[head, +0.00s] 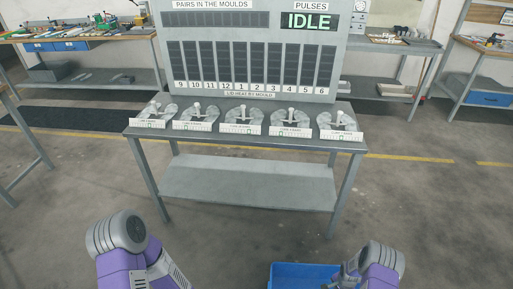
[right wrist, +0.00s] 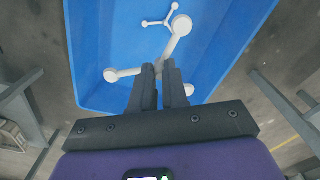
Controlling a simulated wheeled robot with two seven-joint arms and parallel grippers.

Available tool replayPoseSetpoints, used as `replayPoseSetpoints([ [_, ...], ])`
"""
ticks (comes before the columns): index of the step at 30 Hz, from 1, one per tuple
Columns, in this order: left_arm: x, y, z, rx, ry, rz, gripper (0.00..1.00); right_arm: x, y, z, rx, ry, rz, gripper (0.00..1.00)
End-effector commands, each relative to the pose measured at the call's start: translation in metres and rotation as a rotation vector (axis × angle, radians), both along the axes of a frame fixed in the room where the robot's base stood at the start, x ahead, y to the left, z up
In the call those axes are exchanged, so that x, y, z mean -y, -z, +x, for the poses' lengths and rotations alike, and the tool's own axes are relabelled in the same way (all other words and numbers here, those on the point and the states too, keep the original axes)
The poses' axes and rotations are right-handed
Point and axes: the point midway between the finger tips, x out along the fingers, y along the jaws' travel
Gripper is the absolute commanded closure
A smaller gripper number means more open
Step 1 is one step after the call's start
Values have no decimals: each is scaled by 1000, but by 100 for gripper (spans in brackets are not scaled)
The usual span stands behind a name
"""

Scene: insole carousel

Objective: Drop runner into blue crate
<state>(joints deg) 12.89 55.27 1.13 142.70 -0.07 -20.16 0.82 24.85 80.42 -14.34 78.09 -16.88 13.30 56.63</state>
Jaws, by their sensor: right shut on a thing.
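The blue crate (head: 291,267) stands on the floor at the bottom of the head view, right of the middle. It fills much of the right wrist view (right wrist: 95,40). My right gripper (right wrist: 160,72) is above the crate, shut on a white branched runner (right wrist: 180,28) with round knobs at its arm ends. A second, smaller-looking white runner (right wrist: 157,22) lies in the crate. In the head view my right gripper (head: 348,272) shows only partly beside its arm, at the crate's right side. My left arm shows at the bottom left, but its gripper is out of view.
A grey table (head: 245,145) ahead carries several pairs of grey insole pieces with white branched parts and labelled white strips. A large display panel (head: 250,50) reading IDLE stands behind it. Workbenches line the back. The floor between my arms and the table is clear.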

Motion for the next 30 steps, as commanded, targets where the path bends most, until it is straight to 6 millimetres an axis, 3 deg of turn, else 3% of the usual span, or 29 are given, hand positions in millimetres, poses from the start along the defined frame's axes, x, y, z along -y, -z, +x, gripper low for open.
replayPoseSetpoints([
  [8,0,12,0,0,0,0,100,3,19,-3,1,11,0,100],
  [19,0,43,0,0,0,0,100,3,61,-2,1,11,0,100],
  [30,0,45,0,0,0,0,100,3,65,-2,1,10,0,100],
])
